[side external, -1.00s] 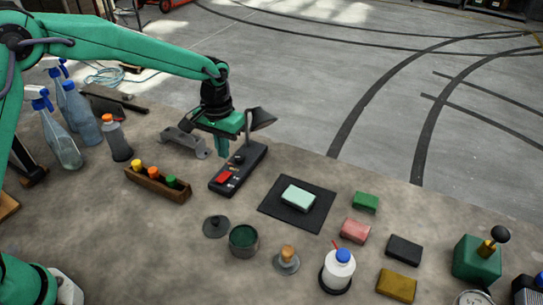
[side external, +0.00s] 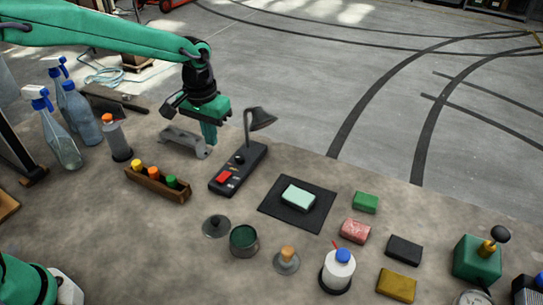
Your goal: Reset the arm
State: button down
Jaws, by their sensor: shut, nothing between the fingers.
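My gripper (side external: 209,132) hangs at the end of my green arm, pointing down, in the upper left-middle of the side view. Its green fingers are together with nothing seen between them. It is above and behind the black switch box (side external: 250,161), a little to its left, and close to the grey metal bracket (side external: 184,141). I cannot tell whether it touches the bracket. The box has a red switch, a dark knob and a small black lamp (side external: 262,118) on a thin stem at its far end.
A wooden rack (side external: 150,187) with several coloured-cap bottles stands left of the box. Spray bottles (side external: 63,140) stand farther left. A pale green block (side external: 298,196) lies on a black mat (side external: 271,210).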

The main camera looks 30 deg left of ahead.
jog(key=s+a+r+t, duration=0.3)
jog(key=s+a+r, duration=0.4)
jog(key=s+r, duration=0.45)
jog(key=s+a+t, duration=0.2)
jog(key=s+a, duration=0.2)
jog(key=s, duration=0.9)
jog(key=shift+a+f, duration=0.15)
jog(key=shift+f, duration=0.1)
jog(key=shift+s, duration=0.1)
